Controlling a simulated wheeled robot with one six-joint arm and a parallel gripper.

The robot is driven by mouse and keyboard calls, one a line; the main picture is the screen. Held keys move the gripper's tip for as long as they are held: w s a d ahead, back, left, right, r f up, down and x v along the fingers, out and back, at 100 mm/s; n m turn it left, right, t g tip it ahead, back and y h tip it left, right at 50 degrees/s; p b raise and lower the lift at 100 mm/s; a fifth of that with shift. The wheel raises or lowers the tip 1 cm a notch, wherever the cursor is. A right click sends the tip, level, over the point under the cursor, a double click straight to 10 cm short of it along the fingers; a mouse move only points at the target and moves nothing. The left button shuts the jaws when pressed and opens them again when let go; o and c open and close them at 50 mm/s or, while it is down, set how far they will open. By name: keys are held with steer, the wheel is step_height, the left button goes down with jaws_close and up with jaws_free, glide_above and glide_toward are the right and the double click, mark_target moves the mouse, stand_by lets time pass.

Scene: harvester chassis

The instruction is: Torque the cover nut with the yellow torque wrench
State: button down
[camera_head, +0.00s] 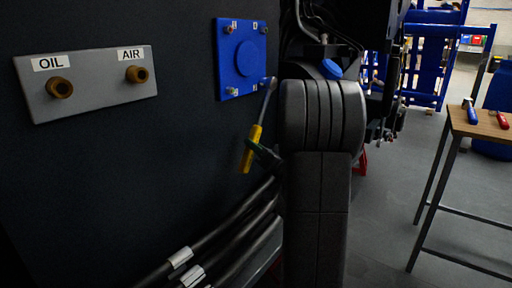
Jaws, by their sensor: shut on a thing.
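The yellow torque wrench (254,139) is held tilted, its yellow grip low and its grey shaft rising to the right. Its head is at the lower right corner of the blue cover plate (223,86), at or just in front of the nut marked there; I cannot tell whether it is seated. The cover has a nut at each corner, such as the lower left nut (231,90) and the upper left nut (228,29). My gripper (262,156) is dark, shut on the wrench's yellow grip, and partly hidden by my arm.
A grey panel (97,98) with OIL and AIR brass fittings is on the dark wall at left. Black hoses (225,231) run below the wrench. A wooden-topped table (484,125) with blue- and red-handled tools stands right, before blue racks (425,65). Floor between is clear.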

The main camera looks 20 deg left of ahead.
steer(key=s+r+m+p, duration=0.1)
steer(key=s+m+p, duration=0.1)
steer(key=shift+s+a+r+h+p, duration=0.1)
steer(key=shift+a+r+h+p, duration=0.25)
steer(key=shift+a+h+p, duration=0.05)
steer(key=s+r+m+p, duration=0.1)
steer(key=s+r+m+t+p, duration=0.1)
steer(key=p, duration=0.1)
steer(key=shift+a+h, duration=0.3)
steer(key=shift+a, duration=0.1)
